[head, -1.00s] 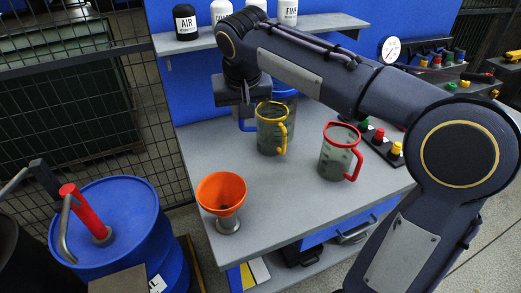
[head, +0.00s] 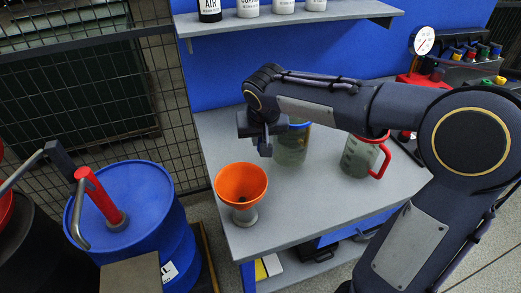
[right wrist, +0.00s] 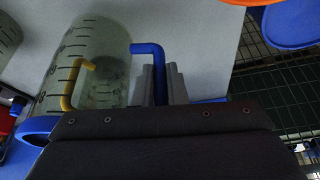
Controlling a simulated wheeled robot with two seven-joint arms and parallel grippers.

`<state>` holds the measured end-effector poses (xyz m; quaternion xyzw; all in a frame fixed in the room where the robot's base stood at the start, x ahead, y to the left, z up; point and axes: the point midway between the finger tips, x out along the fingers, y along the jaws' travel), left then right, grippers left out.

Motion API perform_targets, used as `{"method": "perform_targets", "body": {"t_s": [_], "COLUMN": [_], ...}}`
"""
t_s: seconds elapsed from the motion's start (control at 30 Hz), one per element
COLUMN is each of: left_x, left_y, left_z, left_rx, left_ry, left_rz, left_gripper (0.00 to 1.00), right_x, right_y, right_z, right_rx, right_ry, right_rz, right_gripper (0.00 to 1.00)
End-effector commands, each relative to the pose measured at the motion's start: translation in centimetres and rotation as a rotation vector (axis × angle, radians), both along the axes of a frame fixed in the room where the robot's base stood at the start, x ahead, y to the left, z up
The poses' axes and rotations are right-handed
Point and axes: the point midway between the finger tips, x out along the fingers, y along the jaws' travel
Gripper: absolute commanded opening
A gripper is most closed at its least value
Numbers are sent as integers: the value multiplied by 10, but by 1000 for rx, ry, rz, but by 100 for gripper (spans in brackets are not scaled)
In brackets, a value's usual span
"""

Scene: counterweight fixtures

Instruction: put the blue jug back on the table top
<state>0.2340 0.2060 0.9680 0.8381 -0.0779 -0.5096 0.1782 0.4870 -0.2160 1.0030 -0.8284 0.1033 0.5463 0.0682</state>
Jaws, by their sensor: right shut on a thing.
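The blue jug is clear-walled with a blue rim and handle. In the head view its body (head: 291,150) shows over the middle of the table top (head: 315,205), partly behind my right gripper (head: 265,148). The right gripper is shut on its blue handle, which shows between the fingers in the right wrist view (right wrist: 152,62). The jug looks roughly upright; I cannot tell if its base touches the table. A yellow handle (right wrist: 78,85) shows at the clear jug body in the wrist view; the yellow jug is hidden in the head view. My left gripper is not in view.
The red-rimmed jug (head: 362,157) stands to the right, partly behind my arm. An orange funnel (head: 241,184) on a metal base stands near the table's left edge. A shelf with bottles (head: 290,20) hangs behind. The front middle of the table is bare.

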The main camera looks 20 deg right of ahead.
Motion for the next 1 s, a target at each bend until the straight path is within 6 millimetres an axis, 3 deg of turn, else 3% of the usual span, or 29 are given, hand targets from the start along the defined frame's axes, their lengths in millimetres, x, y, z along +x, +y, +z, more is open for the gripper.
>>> {"method": "perform_targets", "body": {"t_s": [0.1, 0.23, 0.63, 0.67, 0.8, 1.0], "left_x": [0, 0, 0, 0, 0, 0], "left_y": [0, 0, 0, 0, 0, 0], "left_z": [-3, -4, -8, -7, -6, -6], "left_rx": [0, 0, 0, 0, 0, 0], "left_ry": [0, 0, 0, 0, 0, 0], "left_rz": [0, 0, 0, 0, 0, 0], "left_gripper": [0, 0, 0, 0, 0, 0], "right_x": [-1, -1, 0, -1, -1, -1], "right_y": [-1, -1, 0, 0, 0, 0], "right_z": [-22, -37, -44, -43, -42, -42], "right_rx": [-2, -1, 0, 0, 0, 0], "right_ry": [7, 4, 2, 2, 3, 3], "right_rz": [-1, -1, 0, 0, 0, 0], "right_gripper": [0, 0, 0, 14, 33, 34]}}
